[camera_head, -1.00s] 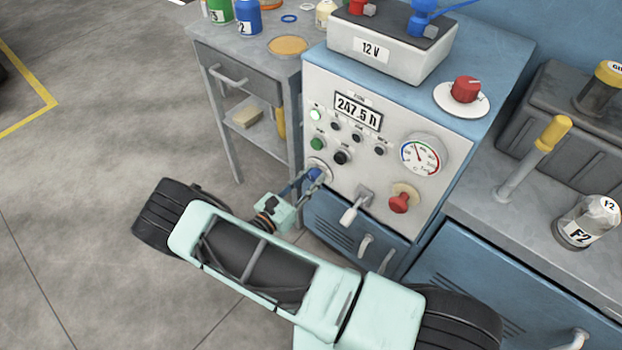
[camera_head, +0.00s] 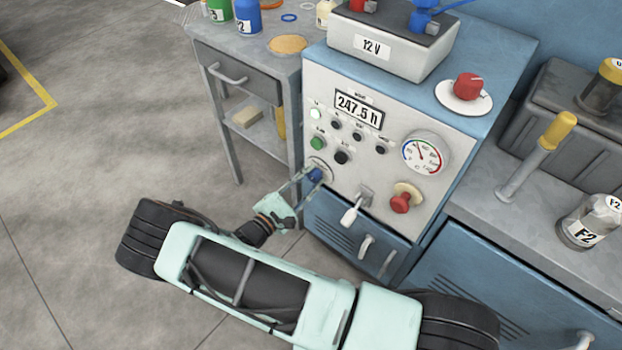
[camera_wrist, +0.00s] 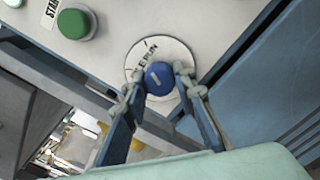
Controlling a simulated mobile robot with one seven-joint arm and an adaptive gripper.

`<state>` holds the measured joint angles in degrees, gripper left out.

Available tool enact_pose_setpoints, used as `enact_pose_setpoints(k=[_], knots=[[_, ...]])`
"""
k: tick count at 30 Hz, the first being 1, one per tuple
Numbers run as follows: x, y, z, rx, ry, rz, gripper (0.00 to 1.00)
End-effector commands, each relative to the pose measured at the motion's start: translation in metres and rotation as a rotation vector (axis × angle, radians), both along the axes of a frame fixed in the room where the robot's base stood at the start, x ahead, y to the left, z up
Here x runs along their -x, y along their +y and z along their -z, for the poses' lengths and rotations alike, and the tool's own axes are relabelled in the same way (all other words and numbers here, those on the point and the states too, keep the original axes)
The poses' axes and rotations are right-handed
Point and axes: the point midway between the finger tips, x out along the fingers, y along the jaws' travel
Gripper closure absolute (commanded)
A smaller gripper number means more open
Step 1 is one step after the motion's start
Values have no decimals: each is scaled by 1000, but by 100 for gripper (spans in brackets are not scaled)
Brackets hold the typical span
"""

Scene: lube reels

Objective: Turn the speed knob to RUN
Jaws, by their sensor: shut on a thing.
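The blue speed knob (camera_head: 315,174) sits on a round white dial at the lower left of the pale control panel (camera_head: 375,118). In the wrist view, the knob (camera_wrist: 159,78) lies between the two fingertips of my gripper (camera_wrist: 158,84), one on each side. The gripper is shut on it. The dial (camera_wrist: 150,52) shows the word RUN above the knob and part of another word beside it. A pale mark shows on the knob's face; its exact pointing is hard to tell. In the head view my gripper (camera_head: 308,176) reaches the knob from the lower left.
A green START button (camera_wrist: 76,22) is up and left of the dial. A white-handled lever (camera_head: 351,213) and a red knob (camera_head: 402,201) are to the right on the panel. A gauge (camera_head: 425,154) is above them. A grey side table (camera_head: 240,60) stands at left.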

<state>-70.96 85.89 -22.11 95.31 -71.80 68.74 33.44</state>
Motion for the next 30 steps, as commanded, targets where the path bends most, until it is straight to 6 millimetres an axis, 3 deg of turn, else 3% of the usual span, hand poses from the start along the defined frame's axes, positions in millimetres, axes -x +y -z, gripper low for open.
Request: enact_pose_setpoints(k=[23,24,28,30], knots=[[1,1,1,-92,-69,-1,99],[1,1,1,-92,-69,-1,74],[0,0,1,-91,-69,0,60],[0,0,0,-91,-69,0,57]])
